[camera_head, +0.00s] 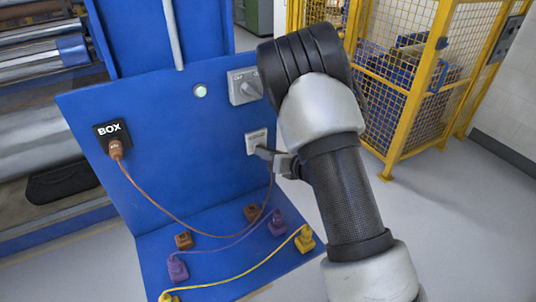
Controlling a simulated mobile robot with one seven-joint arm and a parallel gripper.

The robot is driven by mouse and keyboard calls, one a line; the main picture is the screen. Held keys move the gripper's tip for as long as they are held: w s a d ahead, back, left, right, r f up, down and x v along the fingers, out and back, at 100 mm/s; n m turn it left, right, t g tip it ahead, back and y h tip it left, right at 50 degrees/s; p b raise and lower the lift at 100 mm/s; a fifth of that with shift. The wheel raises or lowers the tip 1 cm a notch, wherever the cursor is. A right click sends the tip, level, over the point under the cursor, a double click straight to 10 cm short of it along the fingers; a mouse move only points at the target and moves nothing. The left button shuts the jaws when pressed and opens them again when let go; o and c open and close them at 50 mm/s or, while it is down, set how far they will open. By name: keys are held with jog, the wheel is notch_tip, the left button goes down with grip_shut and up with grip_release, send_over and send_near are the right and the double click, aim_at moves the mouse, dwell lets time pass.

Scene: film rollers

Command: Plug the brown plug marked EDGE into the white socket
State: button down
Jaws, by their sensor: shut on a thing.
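The white socket (257,138) is on the upright blue panel, right of centre. My gripper (266,153) is right at it, at its lower right, with its jaws shut. The thing between the jaws is mostly hidden. A brown cable (271,185) rises to the gripper, so it appears to hold the brown plug on that end. I cannot tell whether this plug is in the socket or just in front of it. The mark EDGE is not readable. The cable's other end has a brown plug (116,149) seated in the black BOX socket (107,129).
Loose brown plugs (184,241), purple plugs (277,222) and yellow plugs (305,240) lie with cables on the blue shelf (220,259) below. A grey switch (244,87) and a round light (200,91) sit above the socket. A yellow cage (400,100) stands behind right.

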jog(key=shift+w+a, duration=0.2)
jog(key=shift+w, duration=0.15)
jog(key=c, duration=1.4)
grip_release()
jog(key=shift+c, duration=0.2)
jog(key=b+v, duration=0.3)
jog(key=v, duration=1.4)
jog(key=d+r+m+t+h+p, duration=0.1)
jog(key=d+r+m+h, duration=0.8)
jog(key=m, duration=1)
jog(key=s+a+r+m+g, duration=0.2)
jog(key=s+m+g, duration=0.1)
jog(key=s+m, duration=0.6)
jog(key=s+a+r+m+g, duration=0.2)
jog(key=s+r+m+g, duration=0.1)
jog(key=s+m, duration=0.7)
jog(key=s, duration=0.3)
jog(key=shift+a+m+y+p, duration=0.2)
jog(key=shift+m+y+p, duration=0.1)
